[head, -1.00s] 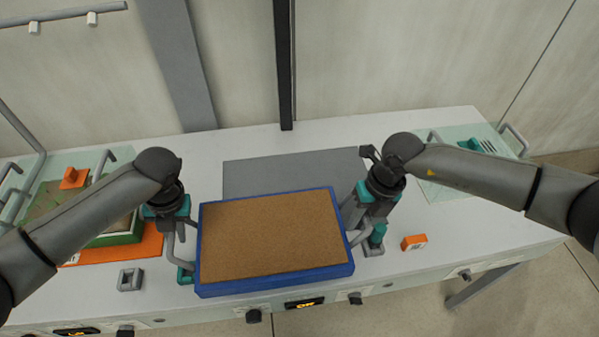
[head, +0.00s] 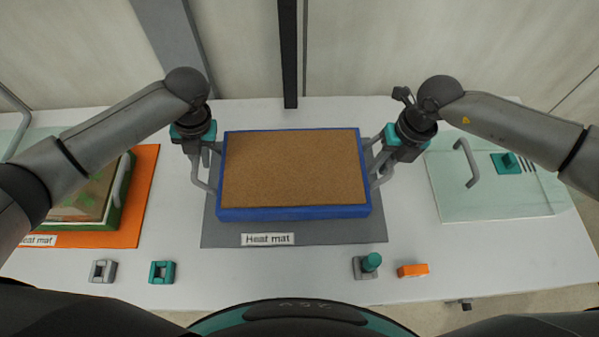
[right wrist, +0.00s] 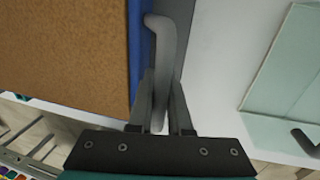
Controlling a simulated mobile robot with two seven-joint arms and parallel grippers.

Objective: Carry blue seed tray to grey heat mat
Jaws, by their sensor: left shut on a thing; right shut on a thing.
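The blue seed tray (head: 294,213), filled with brown soil, is over the grey heat mat (head: 347,233) in the head view. The mat shows along its front and sides, with a "Heat mat" label at its front. I cannot tell if the tray touches it. My left gripper (head: 207,157) is shut on the tray's left handle. My right gripper (head: 380,160) is shut on the right handle. In the right wrist view, the right gripper (right wrist: 160,105) has that grey handle (right wrist: 163,40) between its fingers, beside the tray's blue edge (right wrist: 135,50).
An orange heat mat (head: 140,205) with a green tray (head: 120,210) lies at left. A clear panel with a handle (head: 466,162) lies at right. Small grey (head: 103,271), teal (head: 162,272), green-knobbed (head: 370,264) and orange (head: 413,270) parts sit along the front.

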